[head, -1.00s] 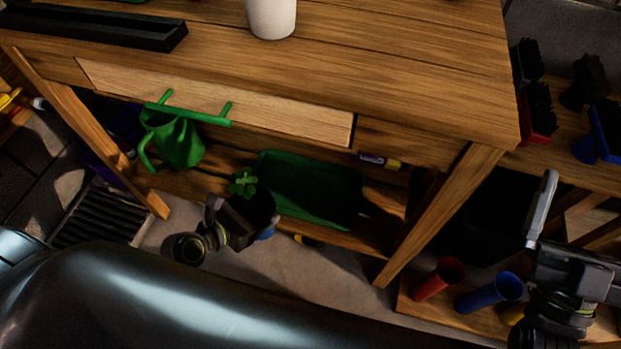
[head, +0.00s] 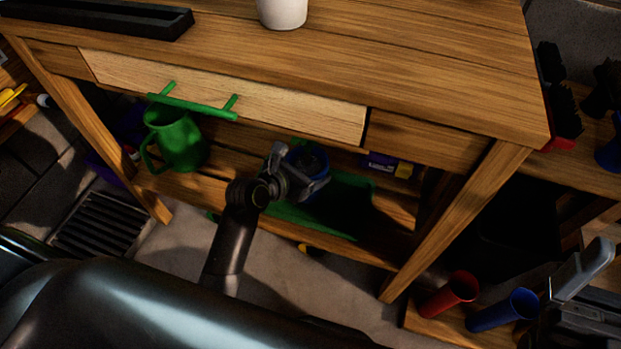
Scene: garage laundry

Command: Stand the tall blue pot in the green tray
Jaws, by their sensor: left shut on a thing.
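The green tray (head: 345,222) lies on the lower shelf under the workbench, its right part in shadow. My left gripper (head: 305,182) is over the tray's left part, shut on the tall blue pot (head: 309,157). The gripper hides much of the pot, and a bit of green shows just behind its top. I cannot tell whether the pot's base touches the tray. My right gripper (head: 580,275) is at the lower right edge, partly cut off, away from the tray; its opening is unclear.
A green watering can (head: 176,140) stands left on the lower shelf. A drawer with a green handle (head: 192,106) and the bench top (head: 400,65) overhang it. A purple and yellow item (head: 388,165) lies behind the tray. Red (head: 450,293) and blue (head: 503,311) cups are lower right.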

